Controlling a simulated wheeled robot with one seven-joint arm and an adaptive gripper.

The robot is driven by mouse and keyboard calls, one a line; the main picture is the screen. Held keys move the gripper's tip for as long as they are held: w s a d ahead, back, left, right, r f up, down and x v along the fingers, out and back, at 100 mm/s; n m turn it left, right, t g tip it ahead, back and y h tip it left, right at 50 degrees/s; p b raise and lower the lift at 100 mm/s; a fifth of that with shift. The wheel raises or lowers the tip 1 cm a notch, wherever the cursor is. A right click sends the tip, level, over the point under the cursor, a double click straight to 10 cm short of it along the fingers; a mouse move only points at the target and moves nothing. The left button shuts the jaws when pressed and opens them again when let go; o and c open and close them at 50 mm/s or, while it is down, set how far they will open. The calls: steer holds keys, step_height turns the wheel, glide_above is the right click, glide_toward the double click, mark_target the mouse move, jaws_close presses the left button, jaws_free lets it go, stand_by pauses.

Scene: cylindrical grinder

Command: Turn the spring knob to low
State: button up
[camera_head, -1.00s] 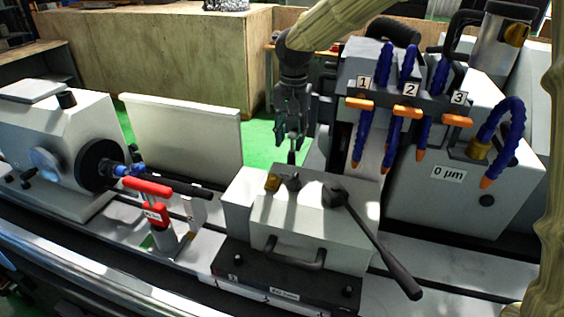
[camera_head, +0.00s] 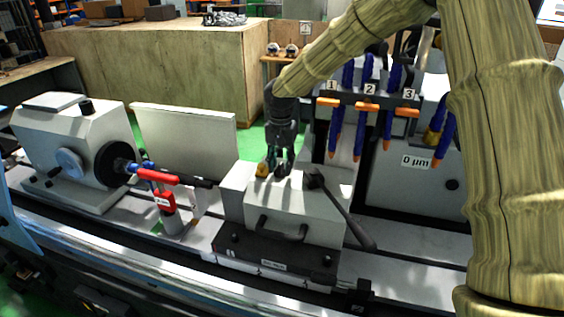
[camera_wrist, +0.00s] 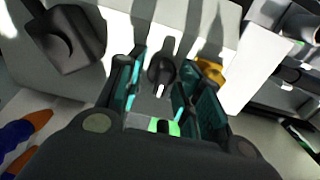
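The spring knob, a small dark pointer knob (camera_wrist: 162,66), stands on top of the white tailstock housing (camera_head: 300,215). In the wrist view a pale mark shows on its near end. My gripper (camera_wrist: 158,90) is open, with one teal-lined finger on each side of the knob and visible gaps to it. In the head view my gripper (camera_head: 276,163) points down onto the housing top and partly hides the knob. I cannot read any low or high label.
A brass knob (camera_wrist: 210,70) sits close beside my right finger in the wrist view. A black lever (camera_head: 345,215) rises from the housing's right. Orange-tipped blue hoses (camera_head: 362,130) hang behind it. A red-handled gauge (camera_head: 163,195) stands to the left.

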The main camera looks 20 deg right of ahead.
steer(key=w+f, duration=0.1)
steer(key=w, duration=0.2)
steer(key=shift+w+f, duration=0.15)
steer(key=shift+f, duration=0.25)
steer(key=shift+c, duration=1.2)
steer(key=shift+s+r, duration=0.1)
steer(key=shift+s, duration=0.15)
steer(key=c, duration=0.4)
steer(key=shift+s+d+r, duration=0.2)
steer(key=shift+s+r, duration=0.1)
steer(key=shift+s, duration=0.35)
jaws_close()
steer(key=shift+s+a+r, duration=0.3)
steer(key=shift+s+a, duration=0.05)
steer(key=shift+s, duration=0.05)
steer(key=shift+w+d+f, duration=0.1)
steer(key=shift+d, duration=0.1)
